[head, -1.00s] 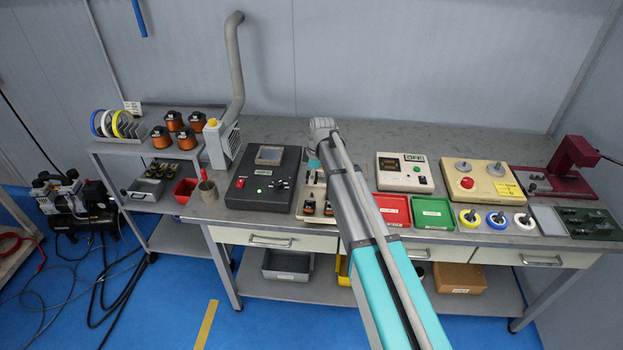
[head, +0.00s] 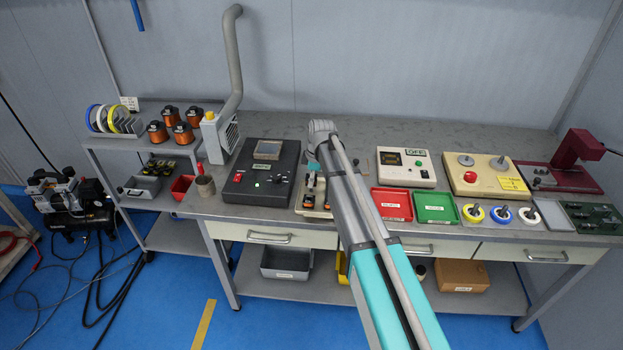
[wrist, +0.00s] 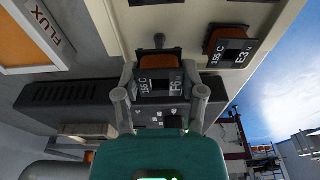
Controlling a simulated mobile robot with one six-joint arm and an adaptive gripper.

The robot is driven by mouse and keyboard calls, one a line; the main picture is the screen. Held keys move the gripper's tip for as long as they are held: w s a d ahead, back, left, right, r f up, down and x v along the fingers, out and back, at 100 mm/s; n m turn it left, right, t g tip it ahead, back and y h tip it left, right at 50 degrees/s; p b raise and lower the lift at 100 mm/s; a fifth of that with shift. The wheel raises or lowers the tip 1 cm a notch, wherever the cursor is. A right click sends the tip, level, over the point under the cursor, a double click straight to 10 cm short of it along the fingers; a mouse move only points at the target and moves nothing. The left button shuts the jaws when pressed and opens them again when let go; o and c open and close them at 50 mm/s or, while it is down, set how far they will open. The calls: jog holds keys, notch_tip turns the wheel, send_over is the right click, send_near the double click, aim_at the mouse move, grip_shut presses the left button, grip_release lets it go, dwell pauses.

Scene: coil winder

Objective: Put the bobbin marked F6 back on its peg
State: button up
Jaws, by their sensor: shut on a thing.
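In the wrist view my gripper (wrist: 160,98) is shut on the bobbin marked F6 (wrist: 160,86), a dark bobbin with an orange winding, one finger on each side. A grey peg (wrist: 158,41) shows just beyond it on the cream plate (wrist: 190,15). I cannot tell whether the bobbin touches the plate or peg. A second bobbin marked E3 (wrist: 235,50) sits on the plate to the right.
A black machine (head: 261,173) stands left of the plate. A red tray (head: 392,204) and a green tray (head: 436,208) lie to the right. A FLUX-labelled container (wrist: 45,35) is at the wrist view's left. A trolley (head: 112,141) with several copper bobbins stands farther left.

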jog(key=shift+f+b, duration=0.35)
jog(key=shift+f, duration=0.2)
jog(key=shift+f+b, duration=1.05)
dwell(0.3)
jog(key=o, duration=1.3)
jog(key=shift+c, duration=0.2)
jog(key=shift+r, duration=0.2)
